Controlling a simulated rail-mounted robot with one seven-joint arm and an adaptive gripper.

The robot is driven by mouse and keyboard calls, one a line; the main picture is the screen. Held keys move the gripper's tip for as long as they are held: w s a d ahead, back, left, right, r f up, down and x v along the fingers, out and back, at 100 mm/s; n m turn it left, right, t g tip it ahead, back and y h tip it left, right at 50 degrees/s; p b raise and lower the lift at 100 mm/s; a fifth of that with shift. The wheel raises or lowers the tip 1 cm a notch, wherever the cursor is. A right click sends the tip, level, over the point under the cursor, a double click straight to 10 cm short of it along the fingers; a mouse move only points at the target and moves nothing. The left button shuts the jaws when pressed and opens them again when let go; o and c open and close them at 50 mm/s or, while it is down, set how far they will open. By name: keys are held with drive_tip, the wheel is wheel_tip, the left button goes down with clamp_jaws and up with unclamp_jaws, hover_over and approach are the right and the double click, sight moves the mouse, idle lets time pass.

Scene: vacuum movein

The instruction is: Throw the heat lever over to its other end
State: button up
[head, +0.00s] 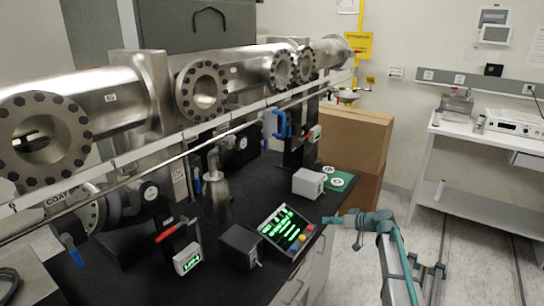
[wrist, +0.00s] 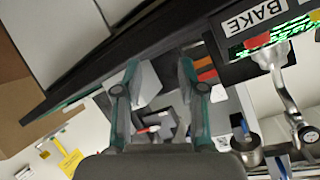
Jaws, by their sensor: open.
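No label reading "heat" can be read, so I cannot tell which lever is the heat lever. One lever with a red handle (head: 171,232) is at the front of the black bench, above a small green-lit display (head: 187,259). A second red handle (head: 312,134) is farther back by another display. In the wrist view a small red handle (wrist: 148,129) shows between the fingers, well beyond them. My gripper (head: 331,220) is at the bench's right edge, beside the green-lit console (head: 286,228). In the wrist view my gripper (wrist: 158,88) is open and empty.
Steel vacuum pipes (head: 118,92) with bolted flanges run above the bench. A dark box (head: 241,247) and a pale box (head: 308,183) flank the console. A cardboard box (head: 355,145) stands behind the bench. A BAKE label (wrist: 253,17) shows in the wrist view.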

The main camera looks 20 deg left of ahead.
drive_tip(key=w+a+r+n+g+y, duration=0.1)
drive_tip(key=a+r+n+y, duration=0.1)
drive_tip(key=a+r, duration=0.35)
drive_tip(key=w+a+r+n+y, duration=0.1)
drive_tip(key=w+a+r+n, duration=0.15)
drive_tip(key=r, duration=0.65)
drive_tip(key=n+g+y+p, duration=0.2)
drive_tip(key=n+g+y, duration=0.1)
drive_tip(key=n, duration=0.2)
approach(265, 140)
drive_tip(key=a+f+p, duration=0.1)
drive_tip(key=a+p, duration=0.2)
drive_tip(key=a, duration=0.5)
drive_tip(key=shift+w+f, duration=0.4)
clamp_jaws()
